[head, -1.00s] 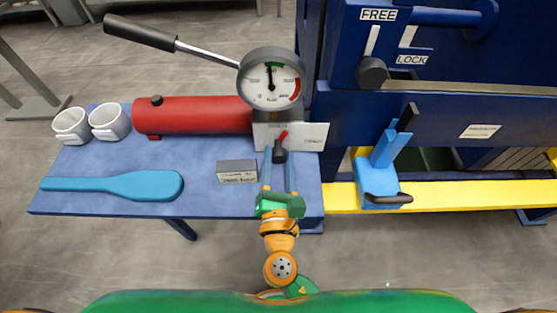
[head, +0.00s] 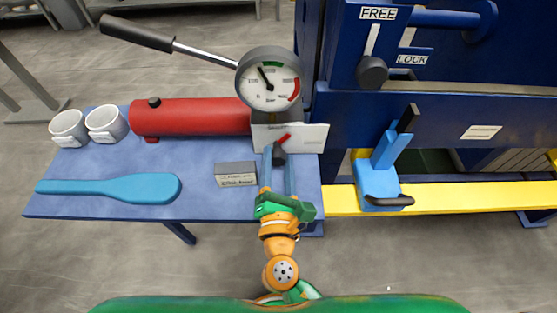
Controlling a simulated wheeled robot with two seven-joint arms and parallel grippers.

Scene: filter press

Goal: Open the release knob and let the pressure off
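The dark release knob (head: 279,158) with its red pointer (head: 284,138) sits at the front of the pump's metal block. The red pointer leans up and to the right. My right gripper (head: 278,164) has one finger on each side of the knob and is shut on it. The pressure gauge (head: 270,96) stands above the block. Its needle points up and left, near the left end of the green band. My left gripper is not in view.
The red pump cylinder (head: 190,117) with its long lever (head: 137,33) lies behind left. A small label block (head: 236,175), a blue paddle (head: 125,188) and two white cups (head: 106,123) rest on the blue table (head: 215,205). The blue press (head: 440,120) stands at right.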

